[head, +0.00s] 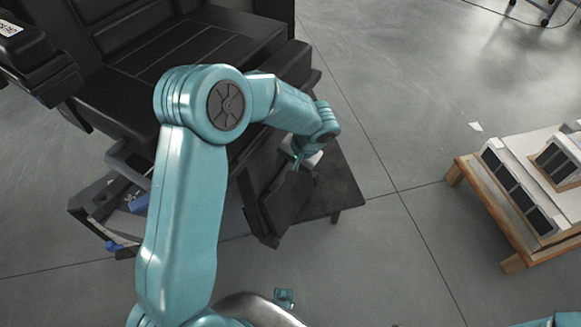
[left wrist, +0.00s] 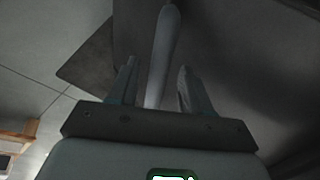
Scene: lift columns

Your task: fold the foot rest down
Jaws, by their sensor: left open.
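A black padded chair (head: 190,45) stands at the upper left of the head view. Its foot rest, a dark panel (head: 262,205), hangs steeply tilted at the chair's front. My left gripper (head: 300,160) is at the panel's upper right side, partly hidden by my wrist. In the left wrist view my left gripper (left wrist: 157,88) is open, with a pale grey bar (left wrist: 165,45) between its two fingers. The fingers stand apart from the bar on both sides. The dark surface beside the bar (left wrist: 240,60) looks like the foot rest. My right gripper cannot be made out.
A dark flat plate (head: 338,185) lies low behind the foot rest. Grey parts with blue bits (head: 120,205) are at the chair's left side. A wooden stand (head: 510,225) with dark panels is at the right. The floor between is clear.

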